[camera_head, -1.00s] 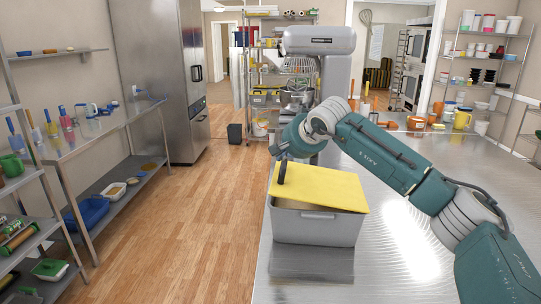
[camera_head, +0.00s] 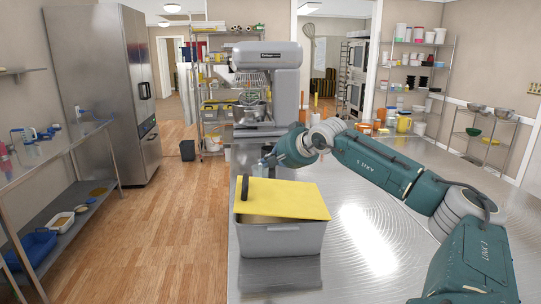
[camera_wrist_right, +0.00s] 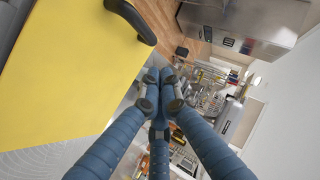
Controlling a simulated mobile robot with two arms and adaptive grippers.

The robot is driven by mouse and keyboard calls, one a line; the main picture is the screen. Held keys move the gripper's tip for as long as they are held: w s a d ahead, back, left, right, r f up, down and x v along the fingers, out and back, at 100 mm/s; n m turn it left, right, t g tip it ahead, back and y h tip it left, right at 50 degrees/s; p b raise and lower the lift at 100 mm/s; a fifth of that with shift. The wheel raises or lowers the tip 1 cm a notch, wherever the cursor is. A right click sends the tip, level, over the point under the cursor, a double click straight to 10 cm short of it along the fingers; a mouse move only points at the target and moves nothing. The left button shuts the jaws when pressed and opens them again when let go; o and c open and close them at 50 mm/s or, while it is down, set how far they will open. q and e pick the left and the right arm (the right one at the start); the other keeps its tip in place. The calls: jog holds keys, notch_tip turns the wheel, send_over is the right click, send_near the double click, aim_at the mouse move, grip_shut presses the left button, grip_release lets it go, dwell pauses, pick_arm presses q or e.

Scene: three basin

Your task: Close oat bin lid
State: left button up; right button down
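The oat bin (camera_head: 280,239) is a grey box on the steel table. Its yellow lid (camera_head: 290,199) lies over the top, with a black handle (camera_head: 244,188) at the left edge. A narrow beige strip shows under the lid's front edge, so the lid does not sit flush there. In the right wrist view the lid (camera_wrist_right: 65,75) and handle (camera_wrist_right: 131,20) are to the left of the fingers. My right gripper (camera_wrist_right: 161,88) has its blue fingers together with nothing seen between them. In the head view the right gripper (camera_head: 268,161) is behind the lid, apart from the handle. My left gripper is out of view.
A large mixer (camera_head: 265,85) stands behind the bin. Orange and yellow containers (camera_head: 403,123) stand at the table's far end. The steel table (camera_head: 350,215) is clear to the right of the bin, beneath my right arm. Wooden floor lies to the left.

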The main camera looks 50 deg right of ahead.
aim_at(247, 176)
jog(key=w+f, duration=0.1)
jog(key=w+f+p, duration=0.1)
jog(key=w, duration=0.1)
jog(key=w+f+p, duration=0.1)
jog(key=w+f, duration=0.1)
jog(key=shift+a, duration=0.3)
jog(key=shift+w+a+f+p, duration=0.2)
jog(key=shift+a+f+p, duration=0.15)
jog(key=shift+f+p, duration=0.15)
jog(key=shift+f, duration=0.15)
jog(key=shift+w, duration=0.1)
